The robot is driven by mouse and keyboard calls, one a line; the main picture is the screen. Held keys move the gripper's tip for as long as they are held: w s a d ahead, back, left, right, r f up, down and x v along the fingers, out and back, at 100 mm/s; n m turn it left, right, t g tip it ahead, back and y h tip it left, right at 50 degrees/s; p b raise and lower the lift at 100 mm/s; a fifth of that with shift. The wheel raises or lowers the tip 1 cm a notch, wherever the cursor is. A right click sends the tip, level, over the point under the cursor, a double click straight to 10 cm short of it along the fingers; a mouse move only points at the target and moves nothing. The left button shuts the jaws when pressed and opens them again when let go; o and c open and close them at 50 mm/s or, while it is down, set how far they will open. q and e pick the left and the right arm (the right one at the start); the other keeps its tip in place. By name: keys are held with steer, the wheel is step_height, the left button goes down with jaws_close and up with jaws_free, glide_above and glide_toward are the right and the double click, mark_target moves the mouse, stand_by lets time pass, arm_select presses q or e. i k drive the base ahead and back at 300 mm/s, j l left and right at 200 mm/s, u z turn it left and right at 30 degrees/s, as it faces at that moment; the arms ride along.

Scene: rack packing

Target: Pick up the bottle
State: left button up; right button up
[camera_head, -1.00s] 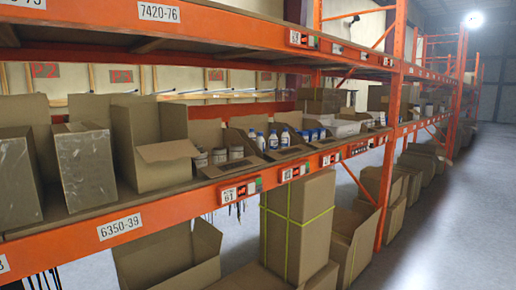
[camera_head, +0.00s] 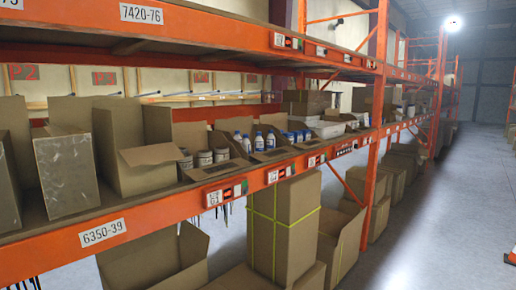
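Several white bottles with blue caps stand in an open cardboard bin on the middle shelf, near the centre of the head view. The frontmost bottle (camera_head: 259,142) and the one to its right (camera_head: 270,139) stand upright, with a bottle to the left (camera_head: 246,143) beside them. Their lower parts are partly hidden by the bin's front edge. Neither of my grippers is in view.
Grey-lidded jars (camera_head: 204,158) stand left of the bottles, and an open cardboard box (camera_head: 124,150) is further left. The orange shelf beam (camera_head: 160,215) runs along the front.

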mark_target(246, 144)
steer(key=i+l+u, duration=0.3)
steer(key=i+l, duration=0.15)
steer(key=l, duration=0.15)
steer(key=i+l+u, duration=0.15)
steer(key=l, duration=0.2)
steer(key=i+l+u, duration=0.15)
steer(key=l, duration=0.2)
steer(key=i, duration=0.05)
